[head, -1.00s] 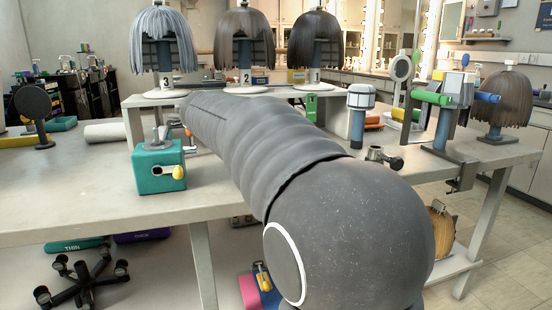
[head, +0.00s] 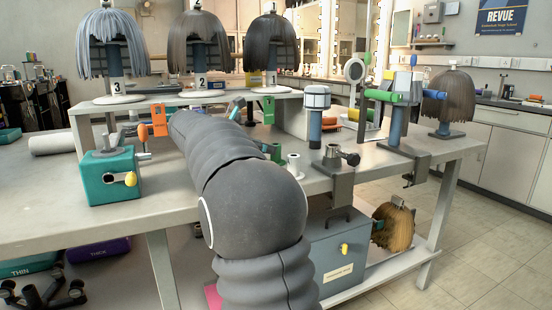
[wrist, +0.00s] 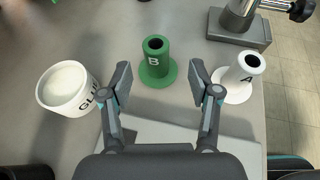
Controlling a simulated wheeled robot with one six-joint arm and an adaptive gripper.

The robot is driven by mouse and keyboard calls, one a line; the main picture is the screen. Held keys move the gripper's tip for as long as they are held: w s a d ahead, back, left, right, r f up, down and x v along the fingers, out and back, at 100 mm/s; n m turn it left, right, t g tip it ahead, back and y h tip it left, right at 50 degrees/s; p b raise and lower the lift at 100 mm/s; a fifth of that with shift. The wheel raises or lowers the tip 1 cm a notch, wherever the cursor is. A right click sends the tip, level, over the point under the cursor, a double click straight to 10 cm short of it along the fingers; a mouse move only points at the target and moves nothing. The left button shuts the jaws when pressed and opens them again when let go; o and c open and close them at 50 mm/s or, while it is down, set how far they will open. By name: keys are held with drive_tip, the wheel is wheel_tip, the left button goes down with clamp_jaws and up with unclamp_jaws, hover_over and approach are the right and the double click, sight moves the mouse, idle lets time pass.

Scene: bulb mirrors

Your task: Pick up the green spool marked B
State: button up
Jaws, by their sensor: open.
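The green spool marked B (wrist: 154,68) stands upright on the table in the wrist view, with its flange on the surface and its hole facing up. My gripper (wrist: 160,78) is open and empty. Its two fingers lie to the left and right of the spool in the picture, with clear gaps on both sides. I cannot tell how high the fingers are above the table. In the head view the green spool (head: 273,152) shows partly behind my arm, and my gripper is hidden there.
A white spool marked A (wrist: 241,80) stands just right of the right finger. A white glue pot (wrist: 67,92) stands left of the left finger. A grey metal clamp base (wrist: 238,30) is at the upper right, near the table edge. The table behind the green spool is clear.

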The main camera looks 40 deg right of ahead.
drive_tip(key=shift+w+b+x, duration=0.2)
drive_tip(key=shift+b+x, duration=0.2)
drive_tip(key=shift+x, duration=2.35)
drive_tip(key=shift+r, duration=0.2)
drive_tip(key=c, duration=1.1)
